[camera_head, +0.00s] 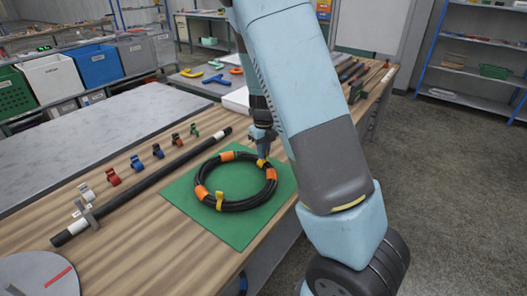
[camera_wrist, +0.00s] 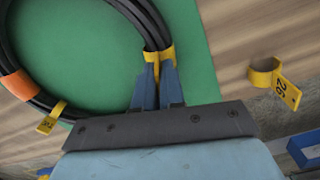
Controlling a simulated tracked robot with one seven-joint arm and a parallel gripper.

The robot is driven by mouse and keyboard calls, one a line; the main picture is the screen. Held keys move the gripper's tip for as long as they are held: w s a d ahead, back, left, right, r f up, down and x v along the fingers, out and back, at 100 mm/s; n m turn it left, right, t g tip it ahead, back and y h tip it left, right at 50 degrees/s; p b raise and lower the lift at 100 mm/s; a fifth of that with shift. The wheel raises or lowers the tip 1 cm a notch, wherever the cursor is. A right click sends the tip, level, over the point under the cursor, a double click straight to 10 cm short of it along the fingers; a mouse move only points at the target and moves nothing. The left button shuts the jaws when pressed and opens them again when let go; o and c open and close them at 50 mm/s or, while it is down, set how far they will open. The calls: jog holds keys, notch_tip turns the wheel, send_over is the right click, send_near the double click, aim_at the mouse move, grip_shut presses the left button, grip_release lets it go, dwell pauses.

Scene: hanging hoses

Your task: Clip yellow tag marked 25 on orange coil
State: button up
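A black hose coil (camera_head: 228,204) with several orange bands lies on the green mat (camera_head: 235,236). My gripper (camera_head: 262,148) reaches down at the coil's far right side. In the wrist view my fingertips (camera_wrist: 159,72) are close together on a yellow tag (camera_wrist: 157,53), which sits around the hose. The fingers hide its marking. A second yellow tag (camera_head: 219,199) is on the coil's near side; it also shows in the wrist view (camera_wrist: 50,118), its marking too small to read. A loose yellow tag (camera_wrist: 266,76), seemingly marked 26, lies off the mat near the bench edge.
A black rod (camera_head: 145,186) lies left of the mat, with several coloured clips (camera_head: 113,177) in a row beside it. A grey disc (camera_head: 38,275) with a red line is at the front left. Tools and bins stand farther back. Wood beside the mat is mostly clear.

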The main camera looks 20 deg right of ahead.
jog(key=o, duration=0.5)
jog(key=shift+r, duration=0.15)
notch_tip(320, 180, up, 14)
jog(key=shift+f, duration=0.25)
jog(key=s+r+n+t, duration=0.2)
jog(key=s+r+n, duration=0.3)
jog(key=s+n, duration=0.4)
jog(key=s+r+n+t, duration=0.1)
jog(key=s+r+n, duration=0.4)
jog(key=s+n, duration=0.4)
jog(key=s+r+n+t, duration=0.2)
jog(key=s+r+n, duration=0.3)
jog(key=s+n, duration=0.5)
jog(key=n, duration=0.4)
jog(key=shift+r+t, duration=0.25)
jog(key=shift+t, duration=0.05)
